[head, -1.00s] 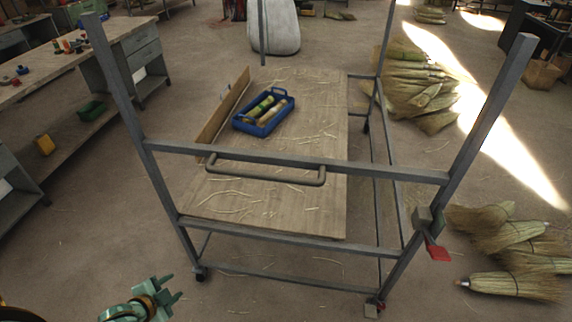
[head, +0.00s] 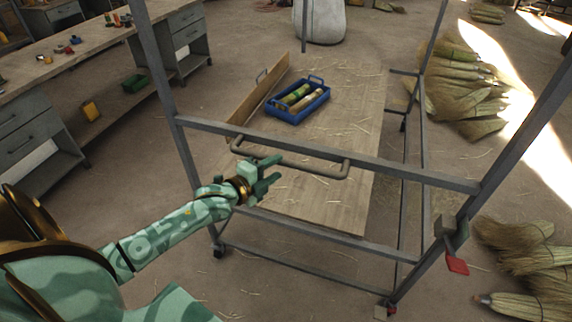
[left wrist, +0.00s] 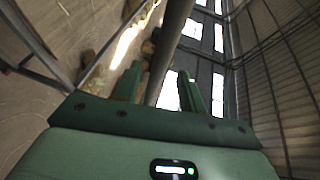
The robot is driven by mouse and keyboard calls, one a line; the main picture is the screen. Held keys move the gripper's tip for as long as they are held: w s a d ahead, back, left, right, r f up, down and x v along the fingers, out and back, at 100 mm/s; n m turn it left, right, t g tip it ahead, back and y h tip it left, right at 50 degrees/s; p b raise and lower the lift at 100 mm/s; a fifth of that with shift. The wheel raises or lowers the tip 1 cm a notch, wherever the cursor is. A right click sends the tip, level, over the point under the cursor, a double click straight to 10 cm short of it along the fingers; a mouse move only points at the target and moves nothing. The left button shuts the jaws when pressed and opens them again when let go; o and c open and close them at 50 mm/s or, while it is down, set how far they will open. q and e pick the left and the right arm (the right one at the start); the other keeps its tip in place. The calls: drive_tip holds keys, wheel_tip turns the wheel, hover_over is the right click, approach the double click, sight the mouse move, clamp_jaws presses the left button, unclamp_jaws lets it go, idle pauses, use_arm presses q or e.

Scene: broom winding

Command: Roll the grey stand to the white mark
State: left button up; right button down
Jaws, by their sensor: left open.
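The grey stand (head: 400,170) is a tall metal frame on small castors with a wooden shelf low inside it. A grey handle (head: 312,172) sticks out from its front crossbar. My left gripper (head: 272,172) is open at the left part of the handle. In the left wrist view a grey bar runs up between the spread fingers of the left gripper (left wrist: 160,85); whether they touch it I cannot tell. My right gripper is not in view. I cannot make out a white mark on the floor.
A blue crate (head: 272,112) with rolls sits on the shelf. A red tag (head: 457,266) hangs at the right post. Broom heads (head: 515,238) lie on the floor right of the stand. A workbench (head: 75,55) stands at left, a white sack (head: 320,22) behind.

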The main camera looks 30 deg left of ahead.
sight(282, 164)
use_arm(q)
drive_tip(key=b+x, duration=0.1)
drive_tip(key=x, duration=0.4)
drive_tip(key=shift+s, duration=0.1)
